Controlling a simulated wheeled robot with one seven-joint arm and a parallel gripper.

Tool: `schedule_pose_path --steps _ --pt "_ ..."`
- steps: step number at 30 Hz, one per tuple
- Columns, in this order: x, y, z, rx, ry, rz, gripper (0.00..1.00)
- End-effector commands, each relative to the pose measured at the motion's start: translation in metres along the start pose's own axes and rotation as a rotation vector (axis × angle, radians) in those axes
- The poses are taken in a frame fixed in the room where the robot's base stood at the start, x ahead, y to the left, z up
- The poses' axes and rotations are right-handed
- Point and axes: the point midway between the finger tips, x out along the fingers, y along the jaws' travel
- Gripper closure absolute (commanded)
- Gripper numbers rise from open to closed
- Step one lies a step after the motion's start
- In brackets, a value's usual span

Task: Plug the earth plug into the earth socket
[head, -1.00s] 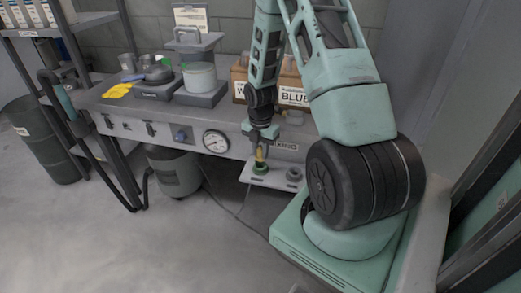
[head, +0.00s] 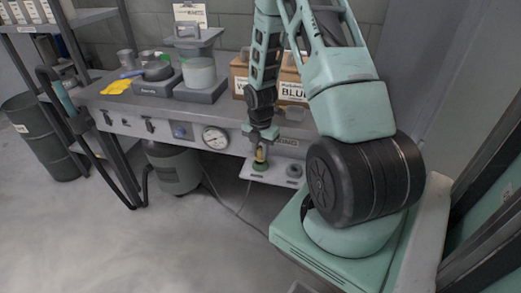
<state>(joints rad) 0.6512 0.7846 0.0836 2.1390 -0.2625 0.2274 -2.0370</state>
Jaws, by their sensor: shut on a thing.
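My gripper (head: 261,138) points down in front of the bench and is shut on the earth plug (head: 260,154), a small yellowish piece held upright. Directly below it is a green round socket (head: 260,167) on a small light shelf (head: 275,179) under the bench front; it appears to be the earth socket. The plug's lower end meets or overlaps the green ring in the head view. I cannot tell whether it is inside the socket or just above it. The fingers hide part of the plug.
A grey round socket (head: 294,170) sits to the right on the same shelf. A thin cable (head: 243,197) hangs left of the shelf. A pressure gauge (head: 215,139) is on the bench front. A grey tank (head: 175,167) stands below. The floor at front left is clear.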

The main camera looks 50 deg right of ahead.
Motion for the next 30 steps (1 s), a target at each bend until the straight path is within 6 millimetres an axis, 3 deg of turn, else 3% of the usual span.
schedule_pose_path --steps 20,21,23,30 --pt "0.013 0.000 0.000 -0.001 -0.001 0.001 1.00" --pt "0.013 0.000 0.000 -0.001 -0.001 0.001 0.66" --pt "0.012 0.000 0.000 -0.001 -0.001 0.001 0.52" --pt "0.012 0.000 0.000 -0.001 0.000 0.000 0.52"
